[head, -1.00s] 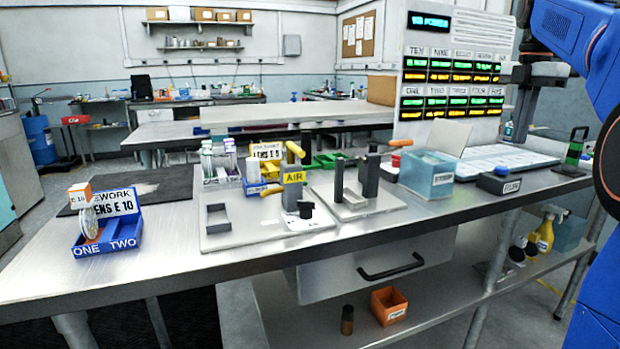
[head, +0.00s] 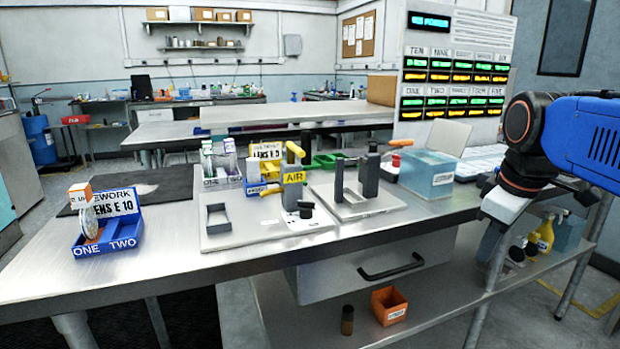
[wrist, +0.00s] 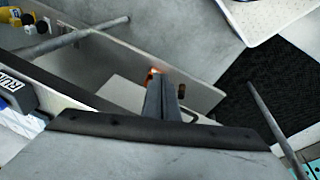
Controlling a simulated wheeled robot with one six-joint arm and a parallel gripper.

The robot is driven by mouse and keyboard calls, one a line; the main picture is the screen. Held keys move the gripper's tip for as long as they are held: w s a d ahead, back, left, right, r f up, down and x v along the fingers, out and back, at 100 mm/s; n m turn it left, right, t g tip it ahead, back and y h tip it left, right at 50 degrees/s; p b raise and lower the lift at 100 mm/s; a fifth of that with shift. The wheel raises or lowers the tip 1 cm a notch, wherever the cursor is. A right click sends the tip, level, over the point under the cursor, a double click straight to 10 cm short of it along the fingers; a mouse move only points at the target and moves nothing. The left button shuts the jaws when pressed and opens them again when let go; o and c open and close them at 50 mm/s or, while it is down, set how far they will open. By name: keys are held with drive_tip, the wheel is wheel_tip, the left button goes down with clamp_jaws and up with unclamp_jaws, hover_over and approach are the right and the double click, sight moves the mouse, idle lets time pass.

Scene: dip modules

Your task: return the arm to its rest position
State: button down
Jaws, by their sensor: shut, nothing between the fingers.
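My arm comes in from the right edge of the head view, its blue link and black joint above the right end of the bench. My gripper (head: 487,246) hangs below that joint, pointing down in front of the bench's right front edge. In the wrist view the two dark fingers (wrist: 160,78) lie together, shut with nothing between them. They are clear of the bench and its shelf as far as I can tell. The fingertips are small in the head view.
The steel bench (head: 400,235) holds a blue tray (head: 108,243), fixtures and a clear blue bin (head: 427,174). A dark labelled box (wrist: 14,92) is left of the fingers. The lower shelf has an orange bin (head: 389,306) and yellow bottles (head: 545,236). Floor at lower right is open.

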drive_tip(key=s+a+f+m, duration=0.2)
drive_tip(key=s+f, duration=0.3)
drive_tip(key=f, duration=0.3)
drive_tip(key=s+a+f+m+t, duration=0.1)
drive_tip(key=s+a+f+m, duration=0.1)
drive_tip(key=s+f+m, duration=0.3)
wheel_tip(320, 180, down, 3)
drive_tip(key=shift+s+f+t, duration=0.15)
drive_tip(key=shift+s+t, duration=0.15)
drive_tip(key=shift+s, duration=0.15)
drive_tip(key=shift+a, duration=0.1)
